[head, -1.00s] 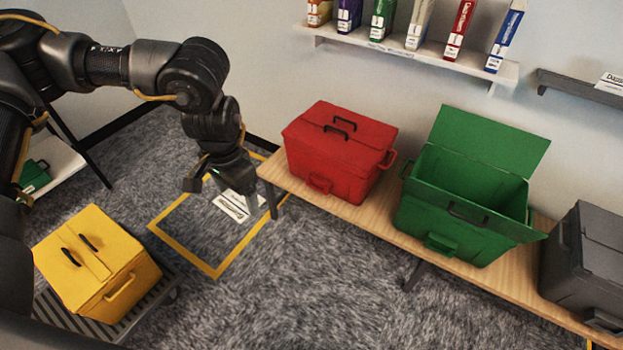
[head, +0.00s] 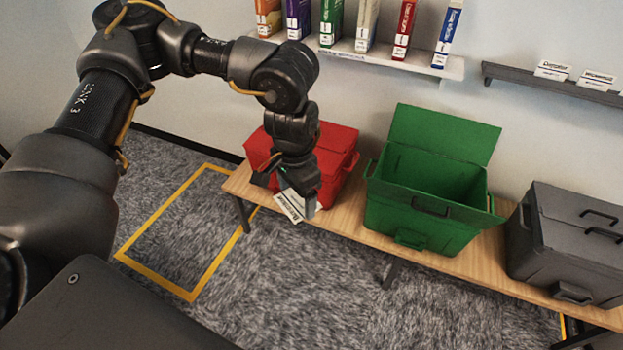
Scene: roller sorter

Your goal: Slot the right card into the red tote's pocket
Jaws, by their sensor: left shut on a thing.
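The red tote (head: 337,150) stands closed at the left end of the wooden bench. My left gripper (head: 289,201) hangs in front of it and is shut on a white card (head: 291,206) with dark print, too small to read surely. The card is tilted, in front of the tote's lower front. The arm and gripper hide much of the tote's front, so its pocket cannot be seen. I cannot tell whether the card touches the tote. My right gripper is not in view.
An open green tote (head: 397,222) and a closed grey tote (head: 560,235) stand to the right on the bench (head: 345,221). Several binders line the white shelf (head: 390,62). More cards (head: 556,70) stand on the grey shelf (head: 530,78). A yellow floor outline (head: 160,270) encloses bare carpet.

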